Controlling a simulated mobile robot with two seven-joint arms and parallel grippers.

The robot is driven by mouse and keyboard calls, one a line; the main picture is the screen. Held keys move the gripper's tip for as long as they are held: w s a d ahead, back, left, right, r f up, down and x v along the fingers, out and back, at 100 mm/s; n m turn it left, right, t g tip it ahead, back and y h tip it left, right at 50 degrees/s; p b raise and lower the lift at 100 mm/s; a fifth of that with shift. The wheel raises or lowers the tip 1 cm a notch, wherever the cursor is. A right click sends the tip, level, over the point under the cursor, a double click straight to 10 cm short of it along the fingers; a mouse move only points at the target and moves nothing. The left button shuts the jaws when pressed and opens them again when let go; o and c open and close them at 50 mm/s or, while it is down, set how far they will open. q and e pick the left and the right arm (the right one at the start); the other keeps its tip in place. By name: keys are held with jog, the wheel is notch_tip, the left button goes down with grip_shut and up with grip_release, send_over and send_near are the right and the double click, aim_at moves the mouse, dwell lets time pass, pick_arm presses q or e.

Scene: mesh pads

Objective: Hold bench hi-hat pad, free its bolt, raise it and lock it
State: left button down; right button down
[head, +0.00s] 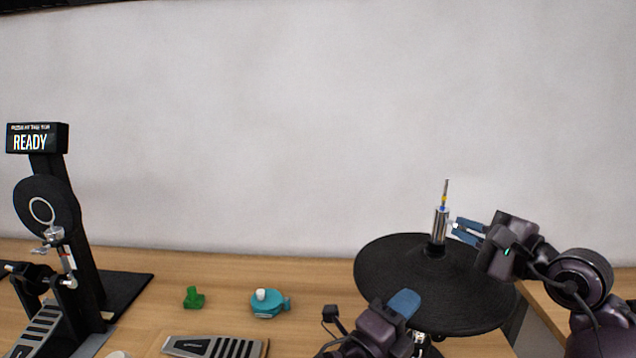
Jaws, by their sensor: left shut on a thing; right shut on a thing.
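The bench hi-hat pad (385,262) is a wide black disc around an upright rod at the right. A silver clutch cylinder (441,222) stands above the disc's centre, with yellow and blue marks on the rod (445,195) above it. My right gripper (454,228) reaches in from the right. Its blue fingers are shut at the clutch's side, on the bolt, which they mostly hide. My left gripper (404,304) is at the pad's front edge, shut on the pad. One blue finger shows over the disc; the other is hidden.
A pedal stand with a black round pad (45,207) and a "READY" display (37,138) stands at the left. A green piece (194,298), a teal round object (266,304) and a pedal plate (215,347) are on the wooden bench (230,275). The bench between them is clear.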

pick_arm(q)
jog(key=shift+r, duration=0.15)
pick_arm(e)
jog(key=m, duration=0.5)
jog(key=shift+m, duration=0.4)
jog(key=m, duration=0.6)
jog(key=shift+r+m, duration=0.1)
jog(key=shift+m, duration=0.3)
jog(key=c, duration=1.7)
grip_release()
jog(key=shift+m, duration=0.4)
jog(key=o, duration=0.5)
jog(key=shift+o, duration=0.2)
jog(key=shift+s, duration=0.1)
jog(key=v, duration=1.1)
jog(key=shift+s+d, duration=0.25)
jog(key=shift+s, duration=0.1)
pick_arm(q)
jog(key=c, duration=1)
grip_release()
jog(key=shift+c, duration=0.2)
